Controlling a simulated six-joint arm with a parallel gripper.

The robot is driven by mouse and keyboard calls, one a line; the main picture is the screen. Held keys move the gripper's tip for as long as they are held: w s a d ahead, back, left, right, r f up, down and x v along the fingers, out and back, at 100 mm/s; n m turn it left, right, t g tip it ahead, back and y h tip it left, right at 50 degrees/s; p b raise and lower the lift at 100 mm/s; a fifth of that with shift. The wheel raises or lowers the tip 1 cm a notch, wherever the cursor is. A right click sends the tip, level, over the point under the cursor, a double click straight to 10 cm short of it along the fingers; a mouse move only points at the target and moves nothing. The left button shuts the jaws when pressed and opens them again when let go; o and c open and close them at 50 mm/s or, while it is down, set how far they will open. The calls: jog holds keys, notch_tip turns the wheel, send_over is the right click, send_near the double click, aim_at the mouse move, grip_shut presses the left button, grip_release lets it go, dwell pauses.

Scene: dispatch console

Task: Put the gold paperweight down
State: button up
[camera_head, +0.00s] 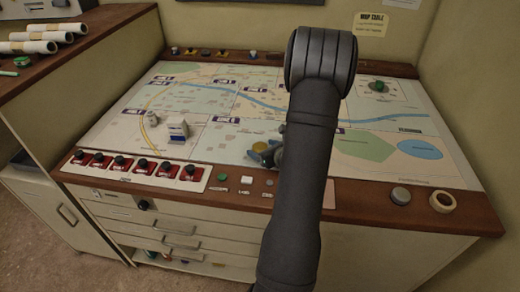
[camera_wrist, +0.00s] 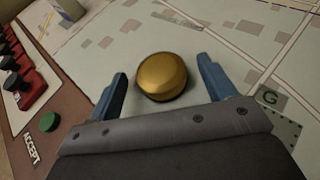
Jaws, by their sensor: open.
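The gold paperweight (camera_wrist: 162,76) is a round, domed piece resting on the map surface (camera_wrist: 215,30) in the wrist view. My gripper (camera_wrist: 160,80) is open, with one blue finger on each side of the paperweight and a visible gap to each. In the head view, my arm hides most of the gripper (camera_head: 262,153), and a small bit of gold (camera_head: 259,147) shows beside a blue finger, over the lower middle of the map.
A row of red switches with black knobs (camera_head: 142,164) lines the front edge, with a green button (camera_wrist: 48,121) beside it. A tape roll (camera_head: 443,202) lies front right. The map's far middle is flat and clear.

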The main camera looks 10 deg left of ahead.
jog(key=shift+w+a+f, duration=0.15)
jog(key=shift+w, duration=0.05)
jog(key=c, duration=1.4)
jog(key=shift+c, duration=0.6)
jog(key=shift+r, duration=0.2)
